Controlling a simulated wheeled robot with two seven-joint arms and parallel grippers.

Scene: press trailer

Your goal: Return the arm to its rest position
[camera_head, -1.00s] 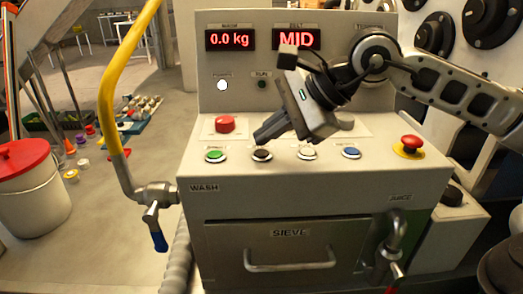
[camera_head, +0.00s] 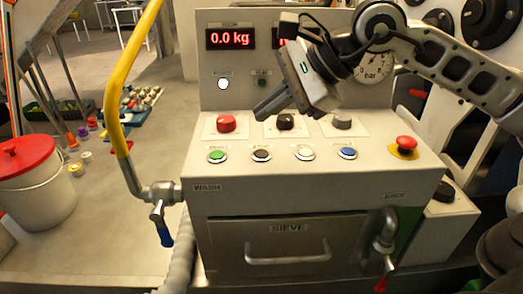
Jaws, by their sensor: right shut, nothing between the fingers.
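My right arm (camera_head: 440,62) comes in from the right, in front of the upper part of the grey press panel (camera_head: 222,176). Its gripper (camera_head: 262,110) is shut and empty. It points down and left, above the row of knobs, and appears apart from them. The arm and gripper hide most of the right-hand display. My left gripper is not in view.
Below the gripper are a red knob (camera_head: 226,124), a black knob (camera_head: 286,122), a row of buttons (camera_head: 261,155) and a red emergency stop (camera_head: 406,144). A yellow pipe (camera_head: 117,90) rises left. A lidded bucket (camera_head: 32,185) stands at far left.

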